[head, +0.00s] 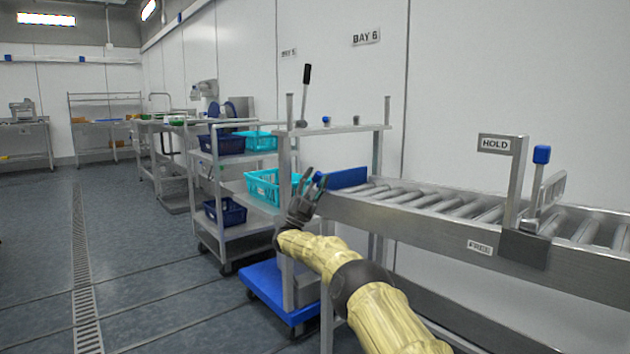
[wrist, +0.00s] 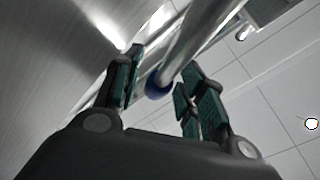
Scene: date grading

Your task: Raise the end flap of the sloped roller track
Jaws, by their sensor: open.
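The sloped roller track (head: 440,206) runs from the right of the head view to an end near the middle. A blue panel (head: 346,178), which looks like its end flap, sits at that end; its exact tilt is hard to tell. My gripper (head: 314,179) is open beside the flap's left end, partly in front of it. In the wrist view my open fingers (wrist: 162,66) stand on either side of a blue round end (wrist: 157,85) by a metal bar (wrist: 190,42). I cannot tell whether they touch it.
A stand with a blue base (head: 283,295) and upright posts is just left of the track end. Behind it is a cart (head: 236,185) with turquoise (head: 264,186) and dark blue crates (head: 224,211). A HOLD sign (head: 495,144) and blue-topped lever (head: 541,155) rise over the track. The left floor is clear.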

